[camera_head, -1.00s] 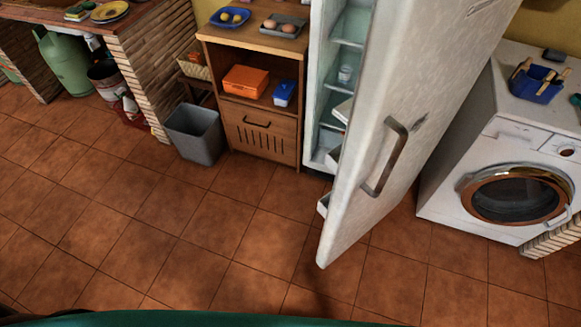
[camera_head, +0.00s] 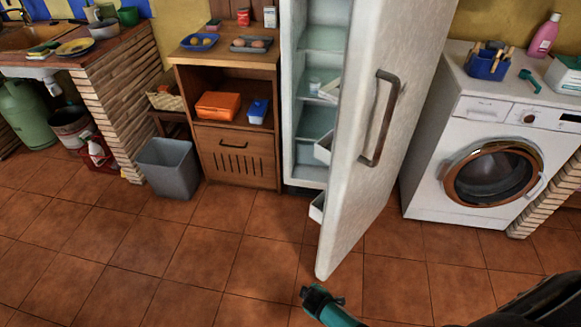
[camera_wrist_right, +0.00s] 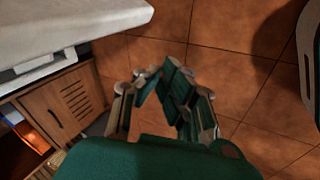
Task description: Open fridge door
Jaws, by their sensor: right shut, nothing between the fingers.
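The white fridge door (camera_head: 410,75) stands part way open in the head view, swung out toward me. Its grey bar handle (camera_head: 380,120) is on the outer face, with no gripper on it. The open fridge (camera_head: 315,75) shows pale shelves and white bins inside. My right gripper (camera_wrist_right: 160,72) shows in the right wrist view, shut and empty over the floor. A white slab (camera_wrist_right: 65,20) at the upper left there looks like the fridge door, apart from the fingers. A teal part of mine shows at the bottom of the head view. My left gripper is not in view.
A wooden cabinet (camera_head: 235,150) stands left of the fridge, with a grey bin (camera_head: 168,168) beside it. A white washing machine (camera_head: 475,150) stands right of the door. The tiled floor (camera_head: 190,255) in front is clear.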

